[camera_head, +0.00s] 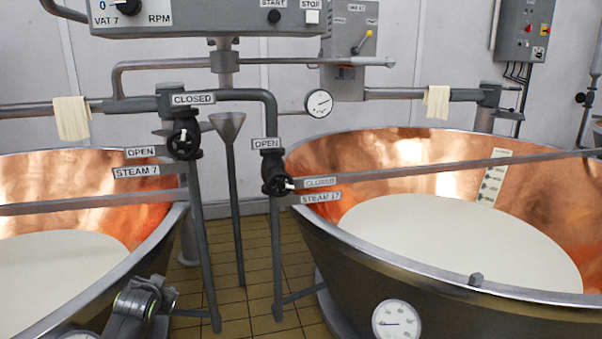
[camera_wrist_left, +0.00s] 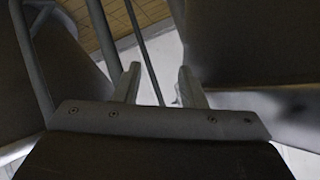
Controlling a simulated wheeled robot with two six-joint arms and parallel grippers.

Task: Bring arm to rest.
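My left gripper (camera_wrist_left: 160,85) shows in the left wrist view with its two fingers apart and nothing between them. It is between two dark, rounded vat sides, with thin grey posts behind it. In the head view, a dark jointed part of my arm shows at the bottom left, in front of the left vat's rim; no fingertips can be made out there. My right gripper is in neither view.
Copper vats with white liquid stand left (camera_head: 62,270) and right (camera_head: 465,240). Between them are steam valves (camera_head: 183,143) (camera_head: 276,183), grey pipes and a funnel (camera_head: 227,126) on a post. A control box (camera_head: 205,16) hangs above. Tiled floor (camera_head: 250,262) shows in the narrow gap.

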